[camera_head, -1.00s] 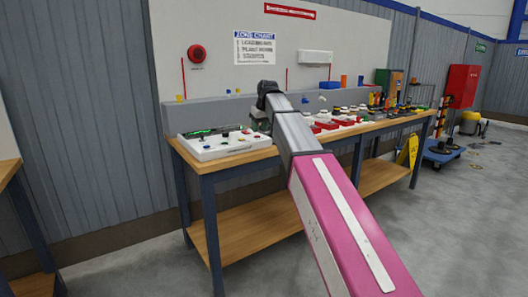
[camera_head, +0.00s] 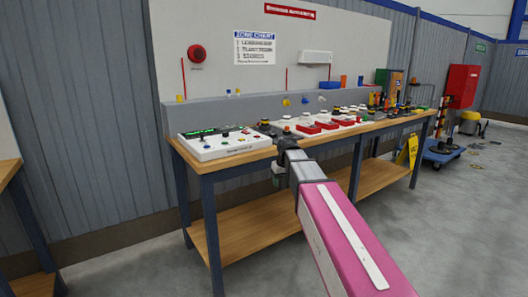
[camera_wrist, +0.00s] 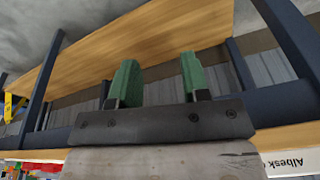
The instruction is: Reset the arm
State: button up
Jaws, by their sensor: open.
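My arm reaches from the lower right of the head view toward the workbench. Its end hangs at the bench's front edge, below the top. My gripper (camera_wrist: 156,82) shows in the wrist view with two green fingers apart and nothing between them. In the head view the gripper is small and partly hidden by my arm. In the wrist view the wooden lower shelf (camera_wrist: 150,45) of the bench lies beyond the fingers, and dark blue bench legs (camera_wrist: 289,40) stand at either side.
The workbench (camera_head: 235,159) carries a white control panel (camera_head: 225,142) at left and several red and white boxes (camera_head: 310,128) to the right of my arm. A yellow sign (camera_head: 407,151) and a blue trolley (camera_head: 442,152) stand at right. The grey floor in front is clear.

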jog(key=s+d+f+m, duration=0.1)
jog(key=s+d+f, duration=0.2)
jog(key=s+f, duration=0.4)
jog(key=s+d+f+m+g, duration=0.1)
jog(key=s+d+f, duration=0.3)
jog(key=s+f, duration=0.4)
jog(key=s+d+f+m+g+h, duration=0.1)
jog(key=s+d+f+m, duration=0.1)
jog(key=s+d+f, duration=0.2)
jog(key=s+f, duration=0.3)
jog(key=f, duration=0.1)
jog(key=shift+s+d, duration=0.25)
